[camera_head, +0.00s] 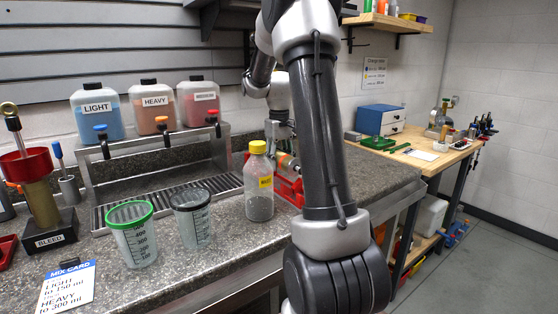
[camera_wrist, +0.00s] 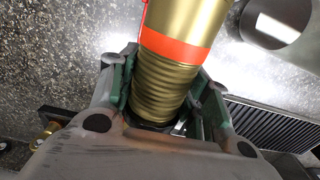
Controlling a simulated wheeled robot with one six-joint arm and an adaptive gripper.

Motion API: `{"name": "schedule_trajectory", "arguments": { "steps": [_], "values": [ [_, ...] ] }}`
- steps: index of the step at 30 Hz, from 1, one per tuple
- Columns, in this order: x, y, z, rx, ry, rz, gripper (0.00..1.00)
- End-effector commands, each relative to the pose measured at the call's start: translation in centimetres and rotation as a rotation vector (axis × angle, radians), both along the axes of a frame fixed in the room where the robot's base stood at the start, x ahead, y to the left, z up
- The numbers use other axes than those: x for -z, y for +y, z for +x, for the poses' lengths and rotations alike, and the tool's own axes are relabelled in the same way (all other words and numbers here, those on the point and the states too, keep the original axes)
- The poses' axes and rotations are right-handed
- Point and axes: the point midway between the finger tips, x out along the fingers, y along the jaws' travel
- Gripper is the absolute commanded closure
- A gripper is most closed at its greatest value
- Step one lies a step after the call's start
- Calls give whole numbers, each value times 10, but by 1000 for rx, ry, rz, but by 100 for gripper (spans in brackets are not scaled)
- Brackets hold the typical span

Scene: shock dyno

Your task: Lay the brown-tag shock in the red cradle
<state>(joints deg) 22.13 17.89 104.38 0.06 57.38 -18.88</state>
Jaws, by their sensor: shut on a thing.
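My gripper (camera_wrist: 157,80) is shut around a gold shock body (camera_wrist: 160,88) with a ribbed lower part and an orange-red band above the fingers. No brown tag can be made out on it. In the head view my gripper (camera_head: 281,138) is partly hidden behind my arm, over the back of the counter. A small tan and orange part of the held shock (camera_head: 289,162) shows below it. The red cradle (camera_head: 288,190) sits on the counter just below, partly hidden by the yellow-capped bottle and my arm. I cannot tell whether the shock touches the cradle.
A yellow-capped bottle (camera_head: 259,190) stands left of the cradle. Two measuring cups, green-rimmed (camera_head: 133,243) and dark-rimmed (camera_head: 192,222), stand before the drip tray (camera_head: 170,197). A wooden bench (camera_head: 430,160) is at right.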

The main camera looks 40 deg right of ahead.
Motion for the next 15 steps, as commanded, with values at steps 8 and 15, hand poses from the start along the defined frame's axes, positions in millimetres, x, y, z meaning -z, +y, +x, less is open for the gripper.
{"name": "schedule_trajectory", "arguments": {
  "steps": [8,15],
  "values": [
    [8,0,0,0,-1,-1,100],
    [15,0,0,0,-1,-1,100]
  ]
}}
